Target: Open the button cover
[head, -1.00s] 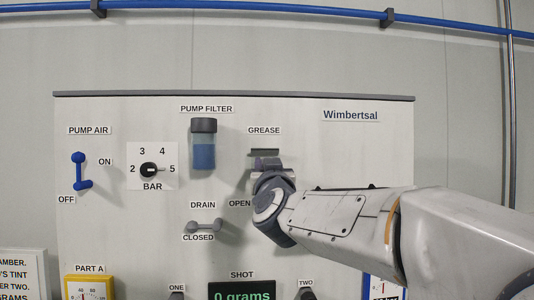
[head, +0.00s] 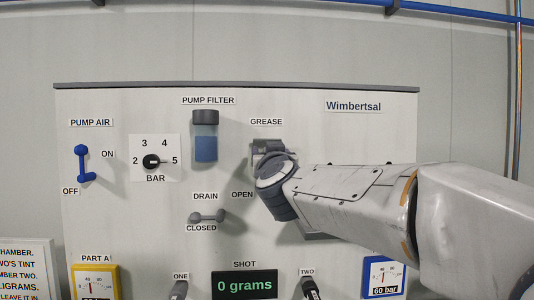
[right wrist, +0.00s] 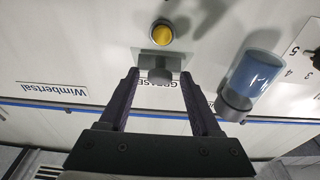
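The grease button (right wrist: 162,33) is yellow and round and shows uncovered in the right wrist view, where the panel appears upside down. Its grey cover (right wrist: 158,62) stands out from the panel between the button and the GREASE label, seemingly raised. In the head view the cover (head: 268,146) is a grey piece just under that label; my wrist hides the button there. My right gripper (right wrist: 160,76) has its dark fingers spread apart, with the tips at either side of the cover. Whether they touch it I cannot tell. My left gripper is not in view.
The pump filter (head: 206,140) sticks out left of the grease station and also shows in the right wrist view (right wrist: 250,78). The drain handle (head: 206,217) lies below it. The pump air lever (head: 82,164) and bar knob (head: 151,162) are farther left.

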